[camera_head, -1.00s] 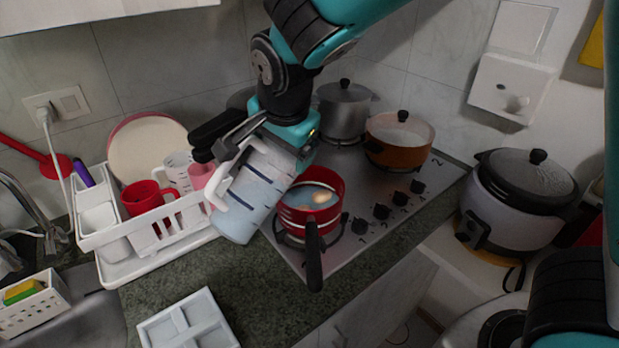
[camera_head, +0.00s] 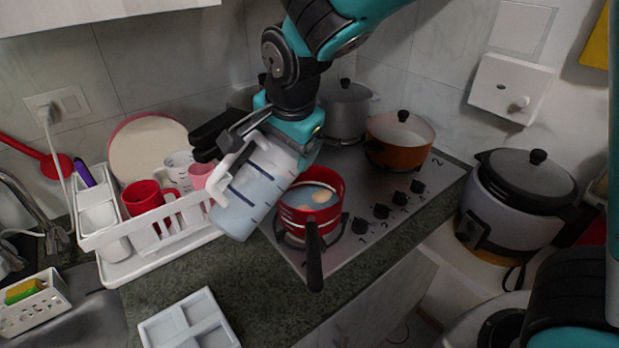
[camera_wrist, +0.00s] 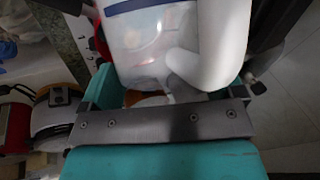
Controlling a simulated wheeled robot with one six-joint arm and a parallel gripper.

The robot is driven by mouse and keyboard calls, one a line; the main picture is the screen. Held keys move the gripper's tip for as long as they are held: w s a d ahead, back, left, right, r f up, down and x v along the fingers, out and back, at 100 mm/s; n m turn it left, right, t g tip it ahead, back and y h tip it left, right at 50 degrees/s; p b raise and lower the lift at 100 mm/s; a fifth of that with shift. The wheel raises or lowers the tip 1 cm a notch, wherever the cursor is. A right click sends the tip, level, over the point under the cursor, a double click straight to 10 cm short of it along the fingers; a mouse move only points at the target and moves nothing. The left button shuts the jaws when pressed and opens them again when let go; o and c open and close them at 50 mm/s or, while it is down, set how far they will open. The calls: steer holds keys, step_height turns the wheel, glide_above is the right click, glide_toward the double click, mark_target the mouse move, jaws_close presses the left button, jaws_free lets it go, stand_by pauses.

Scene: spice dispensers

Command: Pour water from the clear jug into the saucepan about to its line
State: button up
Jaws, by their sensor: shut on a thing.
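The clear jug (camera_head: 252,188) has dark level marks and a white handle, and it is tilted with its top toward the upper right. My gripper (camera_head: 234,140) is shut on the jug and holds it above the counter, just left of the saucepan. In the wrist view the jug (camera_wrist: 150,45) fills the top middle, its handle in front of the jaws. The red saucepan (camera_head: 311,200) sits on the front left burner with its dark handle toward the front. Pale liquid with light patches shows inside it. The pan's line and any stream of water cannot be made out.
A white dish rack (camera_head: 120,262) with mugs and a plate stands left of the jug. An orange pot (camera_head: 398,140) and a grey pot (camera_head: 345,110) sit at the back of the hob. A white divided tray (camera_head: 188,322) lies on the front counter. A cooker (camera_head: 528,205) stands right.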

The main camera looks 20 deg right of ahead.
steer(key=shift+w+d+r+g+y, duration=0.2)
steer(key=shift+d+r+g+y, duration=0.1)
steer(key=shift+y, duration=0.3)
stand_by(3.1)
